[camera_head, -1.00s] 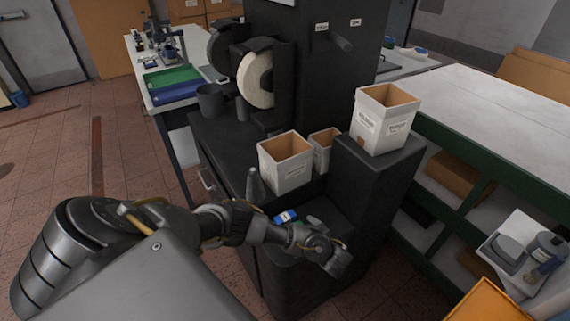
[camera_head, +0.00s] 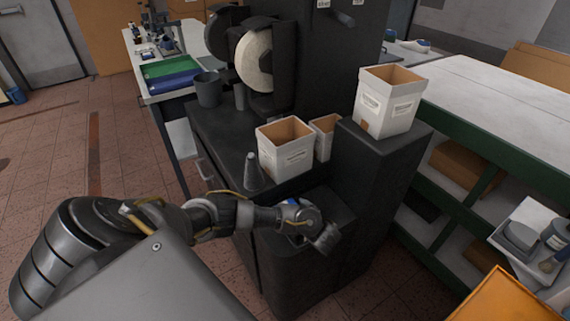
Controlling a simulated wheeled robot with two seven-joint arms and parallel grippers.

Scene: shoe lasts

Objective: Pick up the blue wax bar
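The blue wax bar (camera_head: 292,202) lies on the low front ledge of the black machine. Only a small blue and white part of it shows behind my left wrist. My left arm reaches in from the left, and my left gripper (camera_head: 328,238) is over the ledge, just to the right of and nearer than the bar. Its fingers are small and dark here, so I cannot tell whether they are open or shut. My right gripper is not in view.
A white open box (camera_head: 283,158) and a smaller one (camera_head: 324,140) stand behind the ledge, beside a grey cone (camera_head: 253,172). Another white box (camera_head: 385,105) stands on the raised black block (camera_head: 372,165) at right. A green-framed bench (camera_head: 500,110) is further right.

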